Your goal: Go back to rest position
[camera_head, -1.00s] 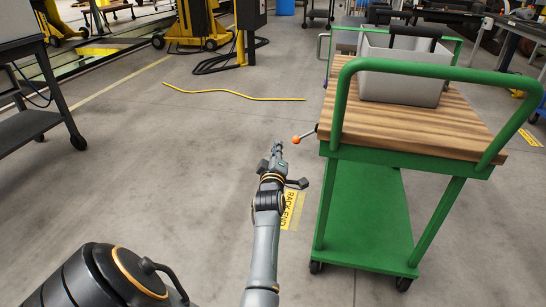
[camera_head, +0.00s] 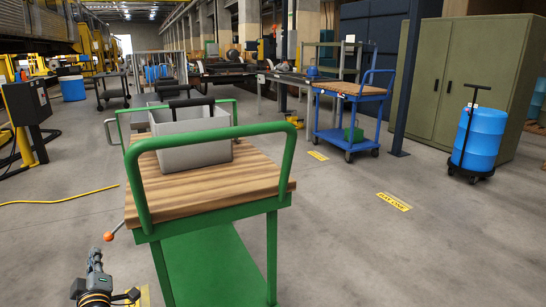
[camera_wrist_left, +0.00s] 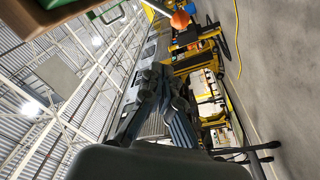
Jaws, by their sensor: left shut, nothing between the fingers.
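My left gripper (camera_head: 95,258) shows at the bottom left of the head view, just left of the green cart (camera_head: 272,255). It is shut and empty, and it points forward. In the left wrist view the gripper (camera_wrist_left: 165,80) appears dark against the hall behind it, with nothing between its fingers. The orange knob (camera_head: 108,236) of the cart's lever is close beyond the gripper in the head view, apart from it as far as I can tell. My right gripper is not in view.
A grey bin (camera_head: 190,145) stands on the cart's wooden top. A blue cart (camera_head: 352,90), a blue drum on a dolly (camera_head: 480,140) and a green cabinet (camera_head: 470,75) stand to the right. A yellow cable (camera_head: 60,199) lies on the floor at left.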

